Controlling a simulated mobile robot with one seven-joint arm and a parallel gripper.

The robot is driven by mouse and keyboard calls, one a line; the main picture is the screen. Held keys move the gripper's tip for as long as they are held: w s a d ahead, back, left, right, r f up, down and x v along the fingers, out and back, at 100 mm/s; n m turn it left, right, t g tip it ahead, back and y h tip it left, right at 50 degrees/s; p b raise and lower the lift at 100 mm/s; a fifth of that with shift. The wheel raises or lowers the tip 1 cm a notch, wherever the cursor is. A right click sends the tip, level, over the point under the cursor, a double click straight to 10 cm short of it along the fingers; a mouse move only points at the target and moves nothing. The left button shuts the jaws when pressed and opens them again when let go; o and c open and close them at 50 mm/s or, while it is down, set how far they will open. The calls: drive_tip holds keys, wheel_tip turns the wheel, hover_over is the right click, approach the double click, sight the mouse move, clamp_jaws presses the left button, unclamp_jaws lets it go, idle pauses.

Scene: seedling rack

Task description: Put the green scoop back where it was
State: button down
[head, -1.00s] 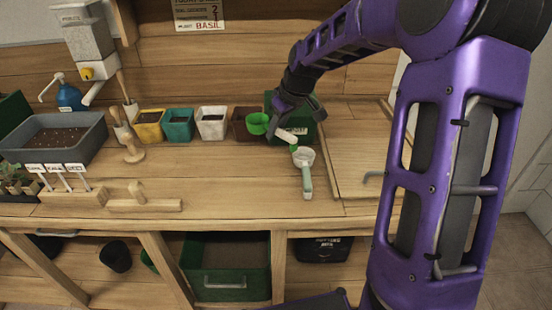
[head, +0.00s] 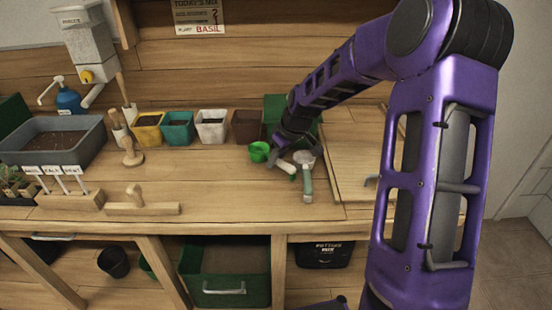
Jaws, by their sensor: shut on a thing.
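The green scoop (head: 259,151) has a bright green cup and a pale handle with a green end. My gripper (head: 281,155) is shut on it, around its handle near the cup, and partly hides it. The scoop is low over the bench top, cup to the left and handle pointing right and toward the front. I cannot tell whether it touches the wood. Right beside it lies another scoop with a pale cup and a grey-green handle (head: 307,184).
A row of pots, yellow (head: 147,129), teal (head: 178,129), white (head: 211,127) and brown (head: 248,126), stands behind. A green box (head: 275,104) is behind my gripper. A raised wooden board (head: 345,165) lies to the right. The bench front centre (head: 235,195) is clear.

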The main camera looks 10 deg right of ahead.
drive_tip(key=c, duration=0.7)
unclamp_jaws()
drive_tip(key=shift+f, duration=0.1)
drive_tip(key=shift+r, duration=0.3)
drive_tip(key=p+v, duration=0.2)
drive_tip(key=v, duration=0.9)
drive_tip(key=shift+s+d+r, duration=0.15)
drive_tip(key=shift+r, duration=0.15)
